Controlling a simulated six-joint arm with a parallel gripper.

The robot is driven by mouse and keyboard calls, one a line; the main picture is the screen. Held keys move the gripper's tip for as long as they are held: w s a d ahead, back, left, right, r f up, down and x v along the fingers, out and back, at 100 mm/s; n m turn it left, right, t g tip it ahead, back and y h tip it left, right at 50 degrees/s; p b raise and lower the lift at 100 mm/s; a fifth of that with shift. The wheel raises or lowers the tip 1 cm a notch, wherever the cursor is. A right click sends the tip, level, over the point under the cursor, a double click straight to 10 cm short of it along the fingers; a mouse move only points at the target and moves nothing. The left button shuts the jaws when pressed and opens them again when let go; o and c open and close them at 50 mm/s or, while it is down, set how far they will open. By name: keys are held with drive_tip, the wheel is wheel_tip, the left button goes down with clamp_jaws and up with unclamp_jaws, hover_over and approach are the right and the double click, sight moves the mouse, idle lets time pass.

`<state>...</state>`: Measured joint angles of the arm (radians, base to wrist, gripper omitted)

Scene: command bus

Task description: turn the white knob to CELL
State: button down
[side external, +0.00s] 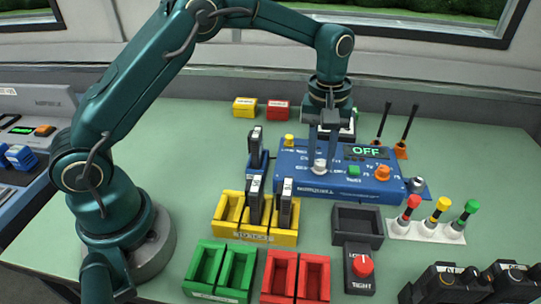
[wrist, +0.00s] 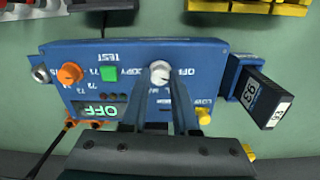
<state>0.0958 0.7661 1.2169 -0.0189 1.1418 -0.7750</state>
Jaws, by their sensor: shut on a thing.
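The white knob (side external: 319,167) is on the top face of the blue device (side external: 300,180). It also shows in the wrist view (wrist: 160,73), where an OFF label lies just right of it and COPY to its left. My gripper (side external: 320,156) points down over the knob, and its two fingers (wrist: 161,88) are shut on it. The fingers hide part of the knob's lettering, and I cannot read CELL or the knob's pointer clearly. The green display (side external: 367,151) reads OFF; it also shows upside down in the wrist view (wrist: 98,111).
On the device sit an orange knob (side external: 382,173), a green button (side external: 354,171) and a yellow knob (side external: 289,140). A dark module (wrist: 262,97) stands in a blue slot beside it. Yellow bins (side external: 228,236) and colour-topped levers (side external: 440,229) stand nearby.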

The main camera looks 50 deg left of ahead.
sight(320, 162)
drive_tip(key=m, duration=0.8)
drive_tip(key=shift+m, duration=0.3)
idle(0.5)
drive_tip(key=c, duration=0.7)
unclamp_jaws()
drive_tip(key=shift+a+r, duration=0.1)
drive_tip(key=shift+r, duration=2.5)
